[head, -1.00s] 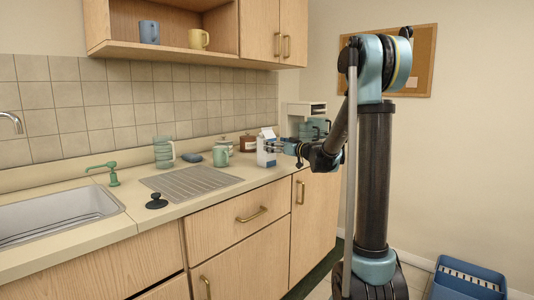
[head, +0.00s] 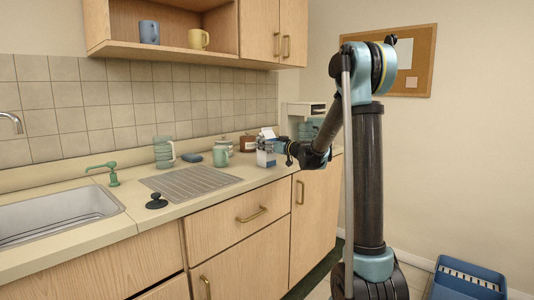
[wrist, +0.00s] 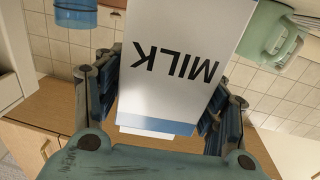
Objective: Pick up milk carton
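The milk carton (head: 265,158) stands upright at the far right end of the counter. My gripper (head: 270,146) is at its upper part, reaching in from the right. The wrist view is upside down. There the white carton (wrist: 175,55) with the word MILK and a blue band sits between the fingers of my gripper (wrist: 165,95), one finger on each side. The fingers are very close to its sides; whether they press on it cannot be told. The carton appears to rest on the counter.
A green mug (head: 220,157) stands left of the carton, with a lidded jar (head: 223,143) and a brown box (head: 248,144) behind. A drain board (head: 190,181) and sink (head: 55,212) lie further left.

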